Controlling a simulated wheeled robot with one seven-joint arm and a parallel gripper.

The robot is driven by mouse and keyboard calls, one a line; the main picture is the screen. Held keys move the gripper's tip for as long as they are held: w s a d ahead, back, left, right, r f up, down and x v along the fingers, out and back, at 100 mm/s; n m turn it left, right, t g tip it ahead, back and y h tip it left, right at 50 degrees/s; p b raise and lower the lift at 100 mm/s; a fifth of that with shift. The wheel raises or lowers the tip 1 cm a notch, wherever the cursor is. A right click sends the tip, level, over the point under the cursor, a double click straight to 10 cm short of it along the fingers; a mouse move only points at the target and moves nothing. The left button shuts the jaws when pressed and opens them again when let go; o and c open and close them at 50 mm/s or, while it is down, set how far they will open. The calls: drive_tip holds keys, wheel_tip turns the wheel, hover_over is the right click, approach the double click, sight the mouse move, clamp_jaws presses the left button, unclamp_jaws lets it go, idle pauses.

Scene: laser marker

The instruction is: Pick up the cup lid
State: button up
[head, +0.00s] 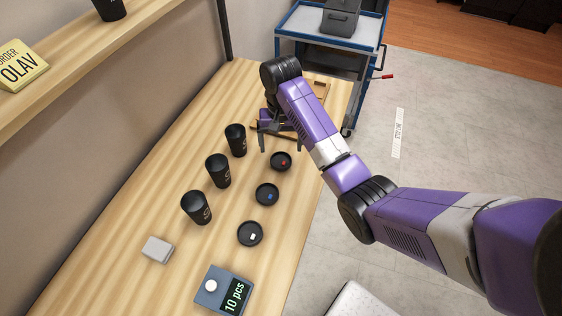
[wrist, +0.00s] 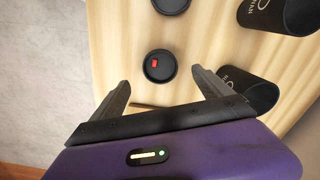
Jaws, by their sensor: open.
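Three round black cup lids lie in a row on the wooden table: one with a red mark (head: 280,161), one with a blue mark (head: 267,195) and one with a white mark (head: 250,233). My gripper (head: 280,150) is open and empty at the far end of the row, close to the red-marked lid. In the wrist view the red-marked lid (wrist: 160,66) shows whole, just ahead of and between my open fingertips (wrist: 160,79). Another lid (wrist: 172,5) is partly cut off at the top edge. I cannot tell my exact height above the table.
Three black cups (head: 236,140) (head: 218,171) (head: 197,208) stand left of the lids. A small grey block (head: 158,250) and a counter device reading "10 pcs" (head: 222,290) are nearer. A blue cart (head: 330,47) stands beyond the table. A shelf (head: 95,55) overhangs on the left.

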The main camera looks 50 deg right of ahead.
sight(281, 162)
wheel_tip(281, 162, down, 7)
drive_tip(key=shift+r+p, duration=0.2)
drive_tip(key=shift+p, duration=0.3)
drive_tip(key=c, duration=1.4)
drive_tip(key=shift+c, duration=0.2)
drive_tip(key=shift+r, duration=0.1)
